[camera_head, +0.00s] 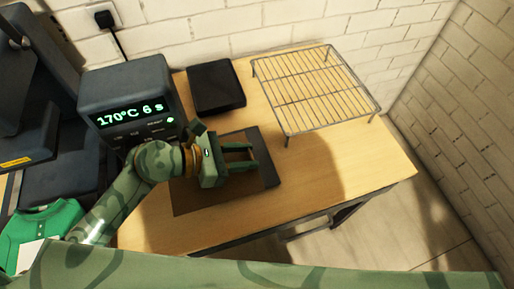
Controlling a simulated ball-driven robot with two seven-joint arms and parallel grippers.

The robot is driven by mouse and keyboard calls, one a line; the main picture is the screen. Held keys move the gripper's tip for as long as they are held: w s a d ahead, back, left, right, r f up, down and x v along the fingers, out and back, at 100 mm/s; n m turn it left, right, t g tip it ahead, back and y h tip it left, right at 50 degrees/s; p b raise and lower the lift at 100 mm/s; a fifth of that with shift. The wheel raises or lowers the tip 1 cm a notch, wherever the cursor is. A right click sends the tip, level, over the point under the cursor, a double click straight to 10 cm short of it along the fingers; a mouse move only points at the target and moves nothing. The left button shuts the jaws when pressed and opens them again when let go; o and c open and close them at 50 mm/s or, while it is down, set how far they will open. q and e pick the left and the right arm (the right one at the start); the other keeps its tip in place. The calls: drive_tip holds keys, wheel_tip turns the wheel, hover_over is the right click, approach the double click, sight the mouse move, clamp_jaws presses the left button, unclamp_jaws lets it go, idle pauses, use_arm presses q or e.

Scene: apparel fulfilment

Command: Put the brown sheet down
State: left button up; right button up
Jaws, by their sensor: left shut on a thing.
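The brown sheet (203,200) is at the front left of the wooden table, flat and low over it. A dark pad (271,174) shows along its right edge. My left gripper (252,156) reaches in from the left over the sheet and is shut on it. The gripper and wrist hide part of the sheet. I cannot tell whether the sheet touches the surface beneath. My right gripper is not in view.
A heat press with a lit display (130,112) stands at the left, with a green shirt (38,236) in front. A black flat block (215,87) and a wire rack (315,87) stand at the back. The wooden table (335,165) is clear at the right.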

use_arm(q)
drive_tip(key=w+d+f+b, duration=0.1)
drive_tip(key=w+d+f, duration=0.15)
drive_tip(key=w, duration=0.25)
drive_tip(key=b, duration=0.3)
hover_over(264, 153)
drive_tip(key=f, duration=0.5)
drive_tip(key=shift+s+a+f, duration=0.15)
drive_tip(key=shift+s+f, duration=0.05)
drive_tip(key=shift+w+f, duration=0.15)
drive_tip(key=shift+f, duration=0.1)
wheel_tip(264, 153, down, 3)
drive_tip(key=shift+w+f+b, duration=0.1)
drive_tip(key=shift+f+b, duration=0.05)
drive_tip(key=shift+b, duration=0.55)
drive_tip(key=o, duration=0.9)
drive_tip(key=shift+f, duration=0.1)
drive_tip(key=shift+o, duration=0.2)
